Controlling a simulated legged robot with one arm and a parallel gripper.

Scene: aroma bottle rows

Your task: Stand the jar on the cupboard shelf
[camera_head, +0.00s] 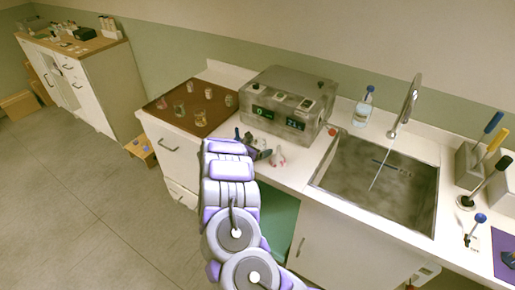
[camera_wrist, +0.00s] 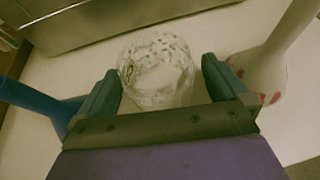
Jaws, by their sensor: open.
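A clear glass jar (camera_wrist: 157,62) with pale specks stands on the white counter in the wrist view. My gripper (camera_wrist: 162,82) is open, with its dark fingers on either side of the jar's near part. I cannot tell whether they touch the glass. In the head view my gripper (camera_head: 262,153) is low over the counter in front of a grey machine, and the jar is hard to make out there. A green recess or panel (camera_head: 284,222) shows under the counter beside my arm; I cannot tell whether it is the cupboard shelf.
The grey machine (camera_head: 291,103) stands just behind. A brown tray (camera_head: 192,107) with several glass vessels lies left; the sink (camera_head: 385,180) is right.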

